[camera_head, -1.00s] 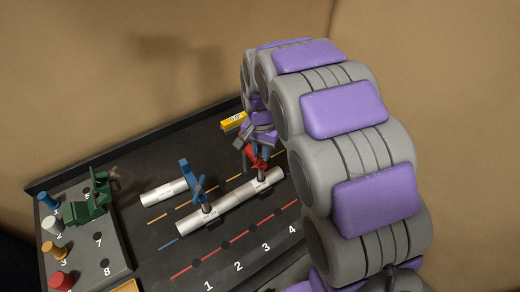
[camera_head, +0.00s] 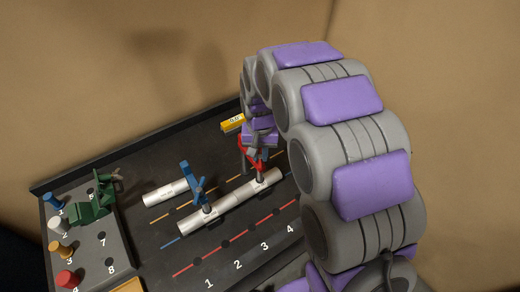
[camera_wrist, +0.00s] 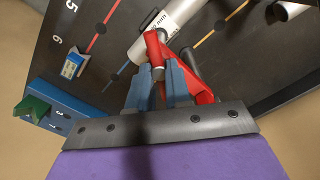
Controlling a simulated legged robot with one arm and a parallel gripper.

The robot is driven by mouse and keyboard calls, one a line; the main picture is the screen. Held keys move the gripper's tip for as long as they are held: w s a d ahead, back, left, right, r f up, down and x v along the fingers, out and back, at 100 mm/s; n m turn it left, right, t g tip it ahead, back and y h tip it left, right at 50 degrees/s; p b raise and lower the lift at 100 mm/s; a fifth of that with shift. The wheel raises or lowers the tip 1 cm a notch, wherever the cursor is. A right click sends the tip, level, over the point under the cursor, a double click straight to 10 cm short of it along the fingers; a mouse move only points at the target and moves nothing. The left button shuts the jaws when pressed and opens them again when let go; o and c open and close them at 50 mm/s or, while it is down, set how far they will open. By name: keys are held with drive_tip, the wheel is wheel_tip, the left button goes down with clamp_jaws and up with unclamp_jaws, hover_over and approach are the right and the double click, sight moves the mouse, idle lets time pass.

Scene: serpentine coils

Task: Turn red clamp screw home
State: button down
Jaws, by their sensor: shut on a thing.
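The red clamp (camera_head: 253,156) sits at the right end of the long white pipe (camera_head: 230,205), partly hidden behind my gripper. In the wrist view the red clamp (camera_wrist: 198,86) shows a red arm with a round bar end between my fingers, and a grey post beside it. My gripper (camera_head: 256,148) is over the clamp from above. In the wrist view the blue-grey fingertips of my gripper (camera_wrist: 158,72) are shut on the clamp at its screw end. The exact contact is partly hidden.
A blue clamp (camera_head: 192,185) stands on the same pipe, left of the red one. A short white pipe (camera_head: 165,193) lies behind. A yellow block (camera_head: 232,123) is at the back. A raised panel (camera_head: 88,262) at left holds coloured knobs and a green clamp (camera_head: 93,208).

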sight(259, 155)
drive_tip(key=shift+n, duration=0.6)
drive_tip(key=shift+p, duration=0.3)
drive_tip(key=c, duration=1)
unclamp_jaws()
drive_tip(key=shift+a, duration=0.1)
drive_tip(key=shift+c, duration=0.2)
drive_tip(key=shift+r, duration=0.15)
wheel_tip(259, 155, up, 17)
drive_tip(key=p, duration=0.2)
